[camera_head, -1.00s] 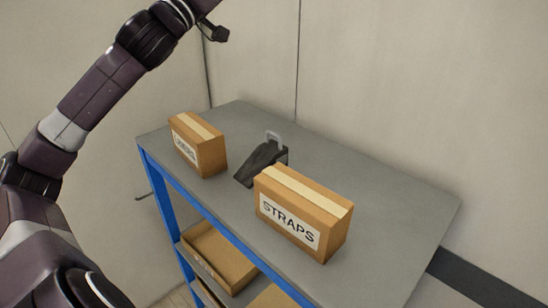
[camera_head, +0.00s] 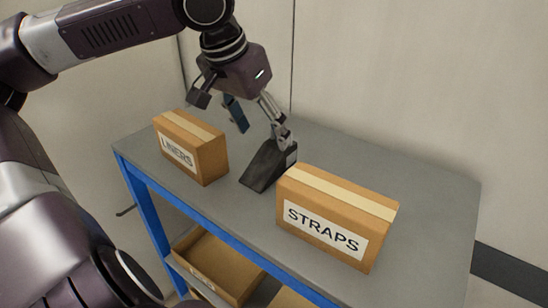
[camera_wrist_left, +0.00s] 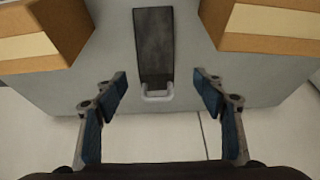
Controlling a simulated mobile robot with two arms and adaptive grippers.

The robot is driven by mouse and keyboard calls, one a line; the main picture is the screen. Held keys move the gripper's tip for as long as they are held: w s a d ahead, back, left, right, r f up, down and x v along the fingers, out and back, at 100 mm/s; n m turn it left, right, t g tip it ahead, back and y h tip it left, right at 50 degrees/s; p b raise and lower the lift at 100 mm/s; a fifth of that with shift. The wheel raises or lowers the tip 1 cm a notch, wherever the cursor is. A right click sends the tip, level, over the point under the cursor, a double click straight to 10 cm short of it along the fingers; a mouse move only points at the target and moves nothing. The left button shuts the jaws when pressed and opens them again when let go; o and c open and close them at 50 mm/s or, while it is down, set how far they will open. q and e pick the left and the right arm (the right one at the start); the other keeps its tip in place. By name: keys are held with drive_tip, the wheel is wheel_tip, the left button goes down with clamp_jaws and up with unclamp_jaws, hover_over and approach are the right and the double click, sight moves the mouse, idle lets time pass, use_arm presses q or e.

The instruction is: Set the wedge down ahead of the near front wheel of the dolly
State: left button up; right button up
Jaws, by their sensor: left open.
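The dark grey wedge (camera_head: 265,168) lies on the grey top of a shelf unit, between two cardboard boxes. In the left wrist view the wedge (camera_wrist_left: 153,45) is centred, with its pale loop handle (camera_wrist_left: 158,93) nearest me. My left gripper (camera_head: 252,122) is open and empty above the wedge's handle end, its fingers pointing down. In the left wrist view the gripper (camera_wrist_left: 162,84) has its blue-padded fingers spread on both sides of the handle, apart from it. In the head view an arm finger partly hides the handle. The dolly and my right gripper are not in view.
The LINERS box (camera_head: 190,148) stands left of the wedge, and the STRAPS box (camera_head: 335,218) stands close on its right. The shelf top (camera_head: 430,205) is clear at the right. Walls stand close behind. An open carton (camera_head: 215,265) sits on a lower shelf.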

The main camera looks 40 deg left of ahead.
sight(272, 150)
use_arm(q)
drive_tip(key=shift+d+f, duration=0.1)
drive_tip(key=shift+f, duration=0.35)
drive_tip(key=shift+w+d+p+x, duration=0.15)
drive_tip(key=shift+p+x, duration=0.2)
drive_tip(key=shift+x, duration=1.35)
drive_tip(key=shift+w+d+p+x, duration=0.1)
drive_tip(key=shift+p+x, duration=0.25)
drive_tip(key=shift+x, duration=1.4)
drive_tip(key=shift+a+r, duration=0.1)
drive_tip(key=shift+r, duration=0.1)
clamp_jaws()
